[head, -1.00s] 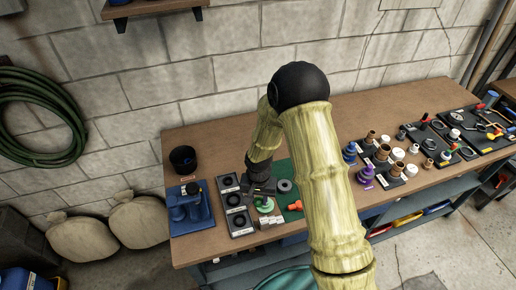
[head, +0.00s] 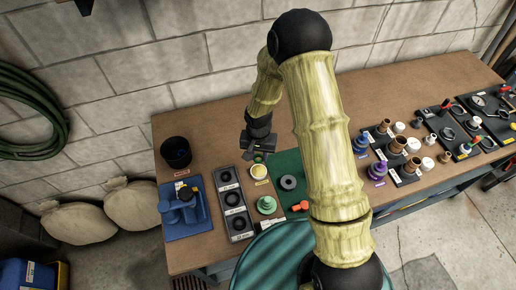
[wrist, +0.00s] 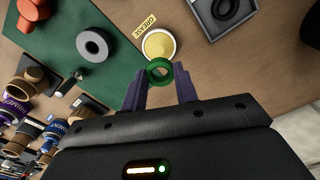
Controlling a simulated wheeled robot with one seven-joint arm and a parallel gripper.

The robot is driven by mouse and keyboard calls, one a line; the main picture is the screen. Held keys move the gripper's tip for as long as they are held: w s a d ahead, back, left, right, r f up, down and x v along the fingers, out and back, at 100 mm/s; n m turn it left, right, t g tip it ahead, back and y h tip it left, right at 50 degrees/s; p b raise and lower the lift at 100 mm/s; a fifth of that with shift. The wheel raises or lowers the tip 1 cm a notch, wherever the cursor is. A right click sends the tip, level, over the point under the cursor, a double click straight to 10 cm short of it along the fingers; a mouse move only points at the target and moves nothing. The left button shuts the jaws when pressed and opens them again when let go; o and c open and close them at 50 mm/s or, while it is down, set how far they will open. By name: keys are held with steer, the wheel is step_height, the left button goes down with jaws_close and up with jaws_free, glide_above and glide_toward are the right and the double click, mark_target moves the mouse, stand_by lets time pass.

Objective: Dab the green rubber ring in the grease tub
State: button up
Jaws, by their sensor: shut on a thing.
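My gripper (wrist: 160,84) is shut on the green rubber ring (wrist: 159,71), which sits between the fingertips. The grease tub (wrist: 157,44) is round with pale yellow grease and a "GREASE" label beside it. In the wrist view the ring overlaps the tub's near rim; I cannot tell whether it touches the grease. In the head view my gripper (head: 260,153) is just behind the tub (head: 259,172), and the ring is small and partly hidden there.
A green stepped cone (head: 266,205) stands in front of the tub. A black cup (head: 177,153) stands at the back left. Several fittings crowd the right.

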mark_target(259, 170)
steer(key=shift+s+r, duration=0.1)
steer(key=shift+s, duration=0.1)
steer(key=shift+w+f+b, duration=0.2)
steer(key=shift+f+b, duration=0.5)
steer(key=shift+f, duration=0.35)
steer(key=shift+s+d+f+b, duration=0.15)
steer(key=shift+f+b, duration=0.4)
steer(key=shift+f, duration=0.3)
steer(key=shift+a+f+b, duration=0.2)
steer(key=shift+f+b, duration=0.55)
steer(key=shift+f, duration=0.4)
steer(key=shift+d, duration=0.1)
steer(key=shift+f+b, duration=0.3)
